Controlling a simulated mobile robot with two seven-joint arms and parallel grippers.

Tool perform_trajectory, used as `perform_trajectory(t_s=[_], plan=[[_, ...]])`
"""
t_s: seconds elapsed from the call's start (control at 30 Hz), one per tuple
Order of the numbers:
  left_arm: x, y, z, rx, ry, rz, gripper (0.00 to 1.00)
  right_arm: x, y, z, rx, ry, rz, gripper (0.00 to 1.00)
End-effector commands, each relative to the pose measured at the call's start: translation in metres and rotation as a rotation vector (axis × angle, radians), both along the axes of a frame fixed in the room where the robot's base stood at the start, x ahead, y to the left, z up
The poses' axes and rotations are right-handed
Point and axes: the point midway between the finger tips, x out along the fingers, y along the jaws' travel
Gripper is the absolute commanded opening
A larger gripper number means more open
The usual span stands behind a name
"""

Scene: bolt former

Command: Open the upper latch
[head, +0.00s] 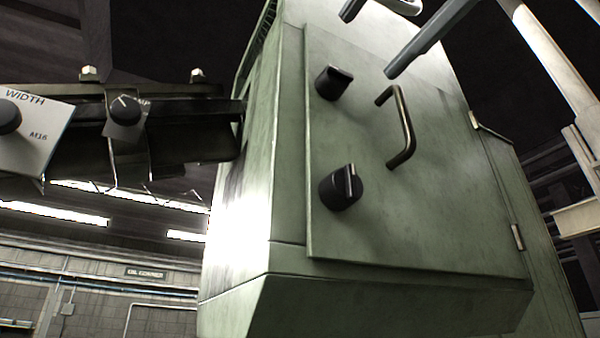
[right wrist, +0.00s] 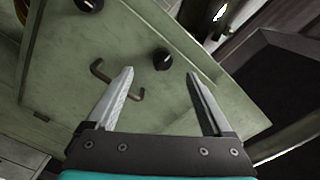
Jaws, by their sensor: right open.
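The upper latch (head: 332,83) is a black round knob with a raised ridge on a green cabinet door (head: 440,215). Its ridge looks roughly level, while the ridge of the lower latch (head: 341,188) stands nearly upright. My right gripper (head: 367,46) is open and empty at the upper right of the upper latch, apart from it. In the right wrist view the upper latch (right wrist: 163,59) shows between and just beyond the open fingertips (right wrist: 160,74). The lower latch (right wrist: 90,4) is at the top edge there. My left gripper is not in view.
A bent metal handle (head: 402,125) sticks out of the door beside the latches; it also shows near one finger in the right wrist view (right wrist: 112,84). A hinge (head: 517,237) is at the door's right edge. A panel marked WIDTH (head: 35,125) with knobs stands left.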

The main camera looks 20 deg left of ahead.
Motion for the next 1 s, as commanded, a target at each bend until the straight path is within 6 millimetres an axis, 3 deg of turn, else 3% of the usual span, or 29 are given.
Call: perform_trajectory(t_s=[0.17, 0.33, 0.5, 0.83, 1.0], plan=[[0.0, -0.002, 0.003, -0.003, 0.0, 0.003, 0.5, 0.002, 0.009, 0.003, 0.004, 0.0, 0.002, 0.85], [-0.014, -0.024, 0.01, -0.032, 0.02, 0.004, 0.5, 0.024, 0.036, 0.003, 0.0, 0.001, 0.003, 0.85], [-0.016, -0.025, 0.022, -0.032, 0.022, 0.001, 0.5, 0.051, 0.07, 0.003, 0.001, 0.001, 0.003, 0.85], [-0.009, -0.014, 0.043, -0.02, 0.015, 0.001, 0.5, 0.048, 0.065, 0.005, -0.296, -0.386, 0.003, 0.85], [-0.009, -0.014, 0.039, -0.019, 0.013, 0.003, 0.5, 0.047, 0.066, 0.001, -0.409, -0.532, 0.011, 0.85]])
